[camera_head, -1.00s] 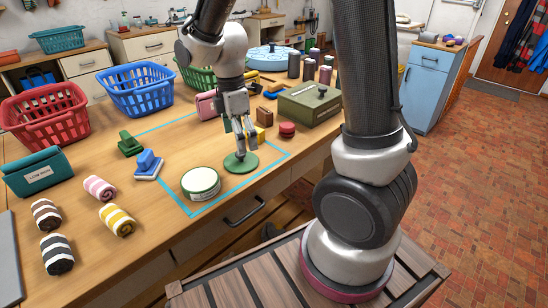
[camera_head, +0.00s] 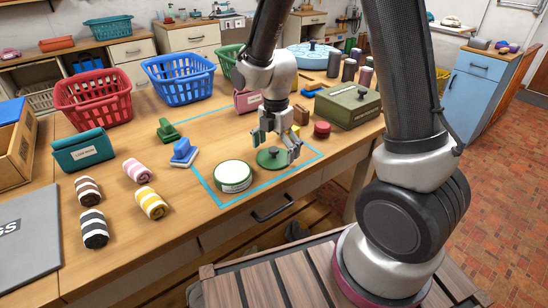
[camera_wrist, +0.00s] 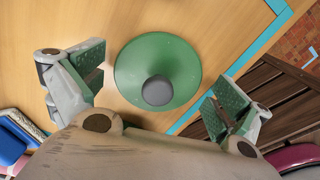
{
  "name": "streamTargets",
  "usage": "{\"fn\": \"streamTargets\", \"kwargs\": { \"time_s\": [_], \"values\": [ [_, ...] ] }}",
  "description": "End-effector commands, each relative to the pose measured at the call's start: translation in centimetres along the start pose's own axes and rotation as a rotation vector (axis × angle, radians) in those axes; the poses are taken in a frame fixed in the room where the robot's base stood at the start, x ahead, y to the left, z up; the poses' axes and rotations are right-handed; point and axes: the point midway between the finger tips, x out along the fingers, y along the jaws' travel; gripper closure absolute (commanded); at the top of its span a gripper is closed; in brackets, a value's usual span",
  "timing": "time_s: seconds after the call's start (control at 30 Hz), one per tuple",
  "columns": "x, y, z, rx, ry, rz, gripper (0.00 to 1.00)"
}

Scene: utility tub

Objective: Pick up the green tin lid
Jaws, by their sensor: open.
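The green tin lid (camera_head: 268,160) lies flat on the wooden table inside the blue tape outline, partly hidden by my gripper in the head view. In the wrist view the lid (camera_wrist: 172,58) is a round green disc with a dark grey knob (camera_wrist: 157,91) at its middle. My gripper (camera_head: 277,157) is open just above the lid, fingers pointing down. In the wrist view my gripper's (camera_wrist: 155,92) green-padded fingers stand wide apart on either side of the knob, with nothing between them gripped.
A red round object (camera_head: 322,129) and a green box (camera_head: 347,107) stand to the right. A blue brush-like object (camera_head: 184,152) lies left. Rolled cloths (camera_head: 152,203) and baskets (camera_head: 178,80) are farther left and back. The table's front edge is close.

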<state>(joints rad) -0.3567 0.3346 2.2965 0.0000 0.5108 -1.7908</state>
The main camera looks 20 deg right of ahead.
Motion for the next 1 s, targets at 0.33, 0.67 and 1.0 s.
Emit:
{"fn": "streamTargets", "kwargs": {
  "time_s": [0.33,0.67,1.0],
  "values": [
    [0.2,0.0,0.01,0.001,0.0,0.001,0.18],
    [0.25,-0.05,0.0,0.001,0.0,-0.001,0.64],
    [0.4,-0.16,-0.05,0.002,0.001,-0.004,0.66]
  ]
}}
